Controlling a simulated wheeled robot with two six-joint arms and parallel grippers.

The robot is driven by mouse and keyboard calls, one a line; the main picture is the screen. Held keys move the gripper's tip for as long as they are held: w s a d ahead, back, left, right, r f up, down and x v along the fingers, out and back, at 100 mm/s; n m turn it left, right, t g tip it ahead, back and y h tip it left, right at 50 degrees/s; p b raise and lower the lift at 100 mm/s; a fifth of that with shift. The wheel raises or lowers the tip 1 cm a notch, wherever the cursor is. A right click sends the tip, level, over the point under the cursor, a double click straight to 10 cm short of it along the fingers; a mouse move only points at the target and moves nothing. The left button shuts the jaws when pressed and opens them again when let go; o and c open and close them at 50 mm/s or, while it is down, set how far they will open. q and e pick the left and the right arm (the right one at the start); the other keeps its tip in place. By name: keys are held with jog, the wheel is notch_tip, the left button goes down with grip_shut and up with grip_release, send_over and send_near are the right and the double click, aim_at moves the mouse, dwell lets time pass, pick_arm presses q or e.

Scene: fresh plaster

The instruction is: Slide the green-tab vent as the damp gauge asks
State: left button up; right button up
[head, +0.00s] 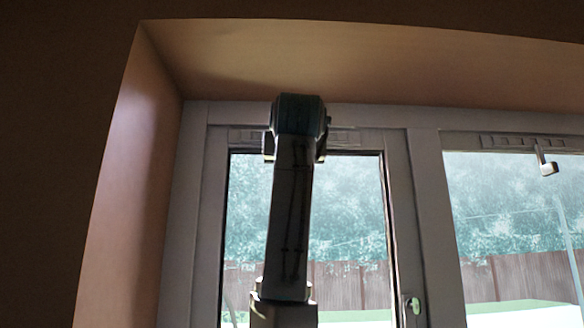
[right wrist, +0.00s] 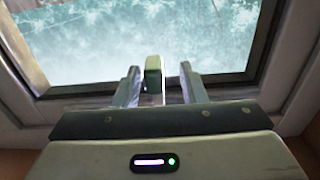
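The green tab (right wrist: 153,76) stands upright between the fingertips of my right gripper (right wrist: 160,80) in the right wrist view. The fingers are open, with gaps visible on both sides of the tab. In the head view my right arm reaches up from the bottom to the top of the left window pane. It covers the middle of the slotted vent strip (head: 345,138) and hides the tab there. No damp gauge can be made out in either view. My left gripper is not in view.
A second slotted vent (head: 505,141) runs above the right pane, with a pale tab (head: 548,168) hanging from it. A window handle (head: 413,305) sits on the middle frame. The plaster reveal (head: 130,170) bounds the window at left and above.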

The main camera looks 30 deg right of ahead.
jog(key=b+v, duration=0.5)
jog(key=v, duration=0.5)
jog(key=shift+w+a+f, duration=0.1)
jog(key=shift+w, duration=0.05)
jog(key=shift+a, duration=0.1)
